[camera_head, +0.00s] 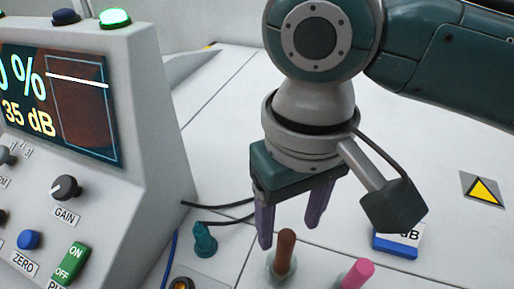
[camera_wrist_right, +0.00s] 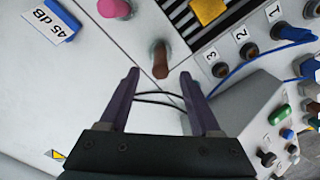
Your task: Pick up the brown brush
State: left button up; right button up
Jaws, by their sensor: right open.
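The brown brush (camera_head: 284,252) stands upright near the bottom middle of the head view, its handle rising from a pale round base or holder. It also shows in the right wrist view (camera_wrist_right: 160,58), ahead of the fingertips. My right gripper (camera_head: 290,237) is open and empty, with its two purple fingers pointing down just above and behind the brush handle. In the right wrist view the open fingers (camera_wrist_right: 160,72) spread to either side of the line to the brush, and it does not appear clasped. My left gripper is not in view.
A pink handle (camera_head: 357,274) stands right of the brush. A blue-and-white 45 dB block (camera_head: 398,240) lies farther right. A teal knobbed piece (camera_head: 204,240) and black cables are at left, beside the control console (camera_head: 150,120). Numbered sockets (camera_wrist_right: 248,50) show in the wrist view.

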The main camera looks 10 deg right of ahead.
aim_at(285, 248)
jog(key=shift+s+a+f, duration=0.1)
jog(key=shift+f, duration=0.85)
notch_tip(285, 248, down, 5)
jog(key=shift+b, duration=0.85)
grip_shut()
